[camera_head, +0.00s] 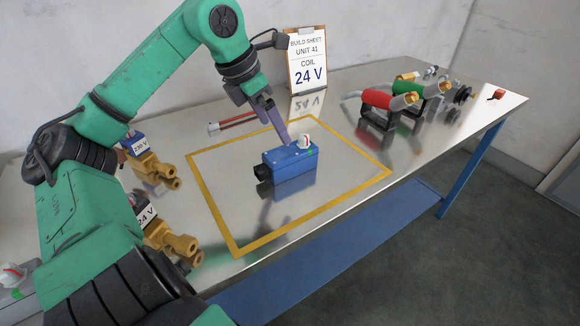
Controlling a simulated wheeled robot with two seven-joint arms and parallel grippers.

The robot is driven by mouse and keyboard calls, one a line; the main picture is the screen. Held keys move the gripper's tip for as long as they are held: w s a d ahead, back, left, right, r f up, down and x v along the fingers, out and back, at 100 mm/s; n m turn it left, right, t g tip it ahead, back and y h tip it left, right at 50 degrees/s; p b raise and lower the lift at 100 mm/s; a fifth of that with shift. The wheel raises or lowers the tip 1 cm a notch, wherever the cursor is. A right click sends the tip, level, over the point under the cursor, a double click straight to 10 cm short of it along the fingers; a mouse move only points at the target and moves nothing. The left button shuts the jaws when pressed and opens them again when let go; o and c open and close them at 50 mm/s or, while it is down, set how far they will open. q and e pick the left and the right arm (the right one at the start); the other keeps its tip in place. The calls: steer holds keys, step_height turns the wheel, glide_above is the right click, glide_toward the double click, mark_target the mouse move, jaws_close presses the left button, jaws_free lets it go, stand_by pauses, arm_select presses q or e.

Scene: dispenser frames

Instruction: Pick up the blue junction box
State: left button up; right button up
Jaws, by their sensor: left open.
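The blue junction box (291,174) stands on the shiny metal table inside a yellow taped rectangle (237,250). It has a white round knob with a red mark on top and a black fitting on its left side. My left gripper (283,141) reaches down from above and behind the box, its fingers close to the box's top edge. It is open. I cannot tell whether a finger touches the box. My right gripper is not in view.
Brass valves with labelled coils (158,174) stand at the left, partly behind my arm. A build sheet reading "COIL 24 V" (307,60) stands at the back. Red (378,98) and green (408,90) tools sit at the right.

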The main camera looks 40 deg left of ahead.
mark_target(287, 152)
arm_select(q)
steer(key=x, duration=0.5)
steer(key=p+x, duration=0.1)
steer(key=x, duration=0.5)
steer(key=shift+s+d+f, duration=0.1)
steer(key=shift+d+f, duration=0.1)
steer(key=shift+f, duration=0.15)
steer(key=shift+r, duration=0.1)
jaws_close()
